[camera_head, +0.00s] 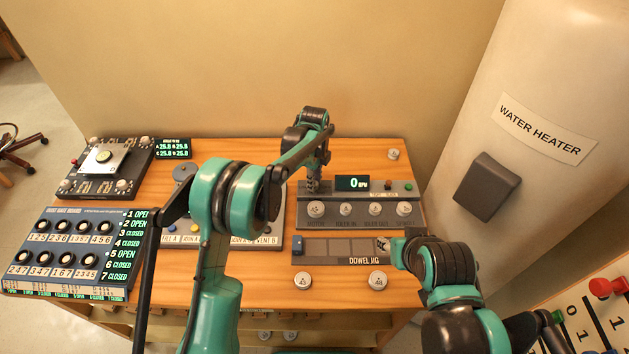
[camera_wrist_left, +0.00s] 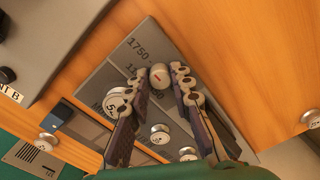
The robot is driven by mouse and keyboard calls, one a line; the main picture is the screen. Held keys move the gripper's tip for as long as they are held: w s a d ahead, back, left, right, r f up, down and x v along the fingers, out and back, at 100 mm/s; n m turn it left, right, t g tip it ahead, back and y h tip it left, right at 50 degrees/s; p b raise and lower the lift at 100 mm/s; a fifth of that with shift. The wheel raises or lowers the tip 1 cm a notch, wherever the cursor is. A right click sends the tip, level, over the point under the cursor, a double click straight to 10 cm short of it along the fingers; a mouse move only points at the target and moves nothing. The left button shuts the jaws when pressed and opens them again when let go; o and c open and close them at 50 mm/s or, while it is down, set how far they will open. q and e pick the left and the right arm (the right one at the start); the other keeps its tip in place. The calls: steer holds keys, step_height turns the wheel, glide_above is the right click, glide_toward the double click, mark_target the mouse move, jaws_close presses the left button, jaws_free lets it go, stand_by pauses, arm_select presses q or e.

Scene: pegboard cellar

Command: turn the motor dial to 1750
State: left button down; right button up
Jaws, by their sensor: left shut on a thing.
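The grey motor panel (camera_head: 303,213) stands at the back right of the table, with a lit display (camera_head: 352,183) reading 0 RPM. My left gripper (camera_head: 313,183) is at the panel's left end, where it hides the dial in the head view. In the left wrist view, the round pale dial (camera_wrist_left: 159,76) with a red mark sits between the fingertips of my left gripper (camera_wrist_left: 160,80), which is shut on it. The printed 1750 lies just beyond the dial; other numbers are partly hidden. My right arm is at the lower right, and its fingers cannot be made out.
A dowel jig (camera_head: 325,260) lies in front of the motor panel, close to my right arm. A blue switch board (camera_head: 70,213) and a dark panel (camera_head: 70,187) are at the left. A water heater (camera_head: 540,60) stands at the right.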

arm_select(q)
steer(key=c, duration=1.3)
jaws_free()
step_height(320, 180, up, 12)
